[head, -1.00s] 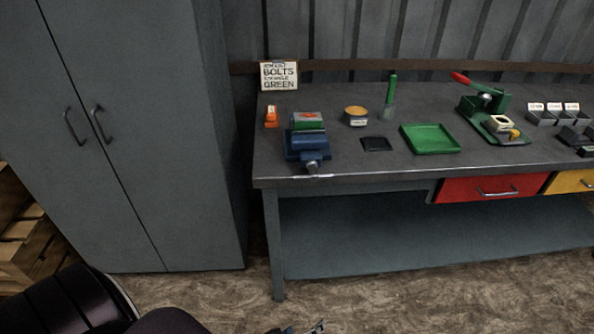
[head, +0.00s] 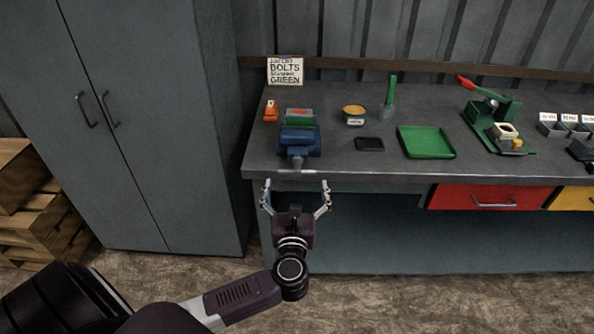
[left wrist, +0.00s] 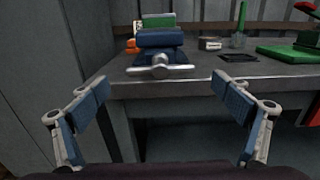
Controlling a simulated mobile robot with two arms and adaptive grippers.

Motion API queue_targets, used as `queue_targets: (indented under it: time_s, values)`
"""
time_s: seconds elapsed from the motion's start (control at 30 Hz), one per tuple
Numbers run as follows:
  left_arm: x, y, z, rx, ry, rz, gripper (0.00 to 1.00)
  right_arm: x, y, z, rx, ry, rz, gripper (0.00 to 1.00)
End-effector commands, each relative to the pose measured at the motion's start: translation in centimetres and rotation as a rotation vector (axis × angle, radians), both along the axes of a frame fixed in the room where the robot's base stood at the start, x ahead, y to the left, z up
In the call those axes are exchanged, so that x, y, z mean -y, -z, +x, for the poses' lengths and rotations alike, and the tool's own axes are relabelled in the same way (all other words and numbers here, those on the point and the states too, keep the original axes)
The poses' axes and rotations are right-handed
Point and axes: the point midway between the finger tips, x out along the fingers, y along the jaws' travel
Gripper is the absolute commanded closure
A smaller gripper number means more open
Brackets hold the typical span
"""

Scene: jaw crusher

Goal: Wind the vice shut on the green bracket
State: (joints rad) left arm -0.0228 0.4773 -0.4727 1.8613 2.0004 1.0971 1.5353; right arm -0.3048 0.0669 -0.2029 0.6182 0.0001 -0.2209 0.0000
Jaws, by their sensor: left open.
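The blue vice (head: 299,141) stands near the left front corner of the workbench. It also shows in the left wrist view (left wrist: 160,40), with its silver handle bar (left wrist: 160,69) lying crosswise at the front. The green bracket (head: 299,117) sits at the back of the vice, with a red patch on top; it also shows in the left wrist view (left wrist: 158,21). I cannot tell how tightly the jaws meet it. My left gripper (head: 296,184) is open and empty, in front of the bench edge, pointing at the vice and apart from its handle. My right gripper is not in view.
The bench (head: 340,172) also carries an orange item (head: 271,112), a round tin (head: 354,115), a black pad (head: 369,144), a green tray (head: 426,142) and a green press (head: 497,125). A sign (head: 285,71) stands behind. A grey cabinet (head: 150,130) stands left.

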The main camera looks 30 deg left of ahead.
Motion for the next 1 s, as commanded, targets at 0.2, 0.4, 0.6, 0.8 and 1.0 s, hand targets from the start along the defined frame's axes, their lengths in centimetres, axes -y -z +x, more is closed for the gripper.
queue_targets:
  time_s: [0.2, 0.4, 0.6, 0.8, 1.0]
  values:
    - [-1.9, -0.2, 3.1, 0.001, -0.001, 0.006, 0.07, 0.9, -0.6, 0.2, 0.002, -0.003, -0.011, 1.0]
    - [-2.8, -0.1, 4.6, 0.0, 0.0, 0.004, 0.07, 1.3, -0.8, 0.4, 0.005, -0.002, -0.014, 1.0]
    - [-2.9, 0.0, 4.8, 0.0, 0.001, 0.004, 0.07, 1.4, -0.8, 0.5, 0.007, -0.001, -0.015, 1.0]
    - [-2.9, 0.0, 4.7, -0.001, 0.001, 0.004, 0.18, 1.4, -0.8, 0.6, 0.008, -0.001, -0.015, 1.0]
    - [-2.9, 0.0, 4.7, -0.001, 0.0, 0.004, 0.4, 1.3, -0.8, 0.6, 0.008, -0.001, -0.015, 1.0]
